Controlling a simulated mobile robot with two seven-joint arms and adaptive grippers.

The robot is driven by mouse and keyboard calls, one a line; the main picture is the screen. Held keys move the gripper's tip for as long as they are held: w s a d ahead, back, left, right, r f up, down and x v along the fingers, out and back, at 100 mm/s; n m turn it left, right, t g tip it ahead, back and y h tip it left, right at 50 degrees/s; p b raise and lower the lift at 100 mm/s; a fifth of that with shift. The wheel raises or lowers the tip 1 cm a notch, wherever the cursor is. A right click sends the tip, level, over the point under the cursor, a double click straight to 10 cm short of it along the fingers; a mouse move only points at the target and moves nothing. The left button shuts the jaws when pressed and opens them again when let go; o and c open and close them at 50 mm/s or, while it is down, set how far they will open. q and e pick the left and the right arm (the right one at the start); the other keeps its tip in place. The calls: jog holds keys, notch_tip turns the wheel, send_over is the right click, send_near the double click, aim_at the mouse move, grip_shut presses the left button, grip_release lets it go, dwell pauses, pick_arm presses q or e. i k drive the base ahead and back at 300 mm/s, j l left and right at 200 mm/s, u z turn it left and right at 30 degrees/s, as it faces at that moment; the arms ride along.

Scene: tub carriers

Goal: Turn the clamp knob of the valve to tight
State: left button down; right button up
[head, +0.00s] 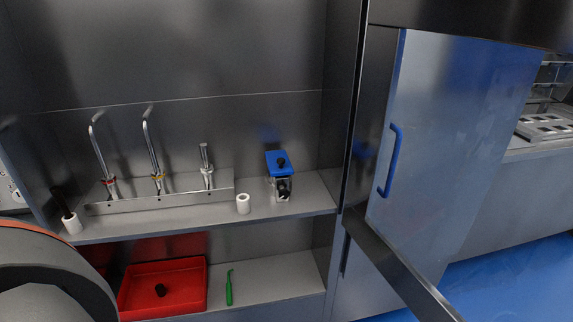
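A small device with a blue top (277,157) stands on the upper shelf, right of the middle; it looks like the valve. A small black knob (281,162) sits on its blue top. A dark round part (284,186) shows on its front, above a pale fitting at the shelf. I cannot tell from here which of these is the clamp knob, or how far it is turned. Neither of my grippers is in view. A grey rounded part at the lower left looks like my own arm.
A white roll (243,205) stands just left of the device. Three metal taps rise from a steel rail (160,201) further left. Below are a red tray (190,296) with a black piece and a green tool (229,288). An open door with a blue handle (390,160) stands right.

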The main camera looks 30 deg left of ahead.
aim_at(284, 195)
jog(key=u, duration=1.05)
